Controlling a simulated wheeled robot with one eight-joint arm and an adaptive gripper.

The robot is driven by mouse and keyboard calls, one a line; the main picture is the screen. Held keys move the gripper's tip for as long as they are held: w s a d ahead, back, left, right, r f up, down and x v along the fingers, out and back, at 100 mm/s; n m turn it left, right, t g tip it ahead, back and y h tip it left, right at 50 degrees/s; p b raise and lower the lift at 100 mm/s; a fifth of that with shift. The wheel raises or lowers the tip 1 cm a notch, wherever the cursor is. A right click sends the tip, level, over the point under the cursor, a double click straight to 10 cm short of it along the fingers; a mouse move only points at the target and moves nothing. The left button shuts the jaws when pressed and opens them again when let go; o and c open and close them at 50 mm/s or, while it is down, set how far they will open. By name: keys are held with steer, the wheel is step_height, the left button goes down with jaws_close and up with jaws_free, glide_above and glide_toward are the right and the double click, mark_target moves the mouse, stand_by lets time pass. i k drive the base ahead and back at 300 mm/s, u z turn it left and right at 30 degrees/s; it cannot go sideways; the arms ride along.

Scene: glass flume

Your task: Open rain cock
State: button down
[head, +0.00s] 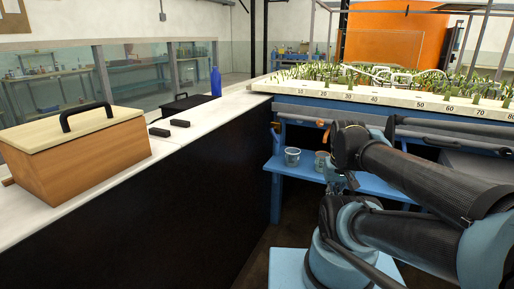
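I cannot make out a rain cock for certain in the head view. A blue flume bench (300,107) carries a pale bed (290,87) with green plant stems and a number scale along its front edge. Pale pipework (395,76) lies among the stems. My arm is folded in front of this bench at the right and hides part of its front and lower shelf. The end of my arm, where my gripper (341,181) seems to be, is small and dark against the shelf. Its fingers are not clear, and I see nothing held.
A white counter (205,112) with a black front runs along the left. On it are a wooden box (75,160) with a black handle, a black case (187,104), two small black blocks and a blue bottle (216,82). Clear cups (292,157) stand on the blue lower shelf (300,171).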

mark_target(272, 130)
steer(key=k, duration=1)
steer(key=z, duration=0.35)
steer(key=i, duration=0.7)
steer(key=z, duration=0.2)
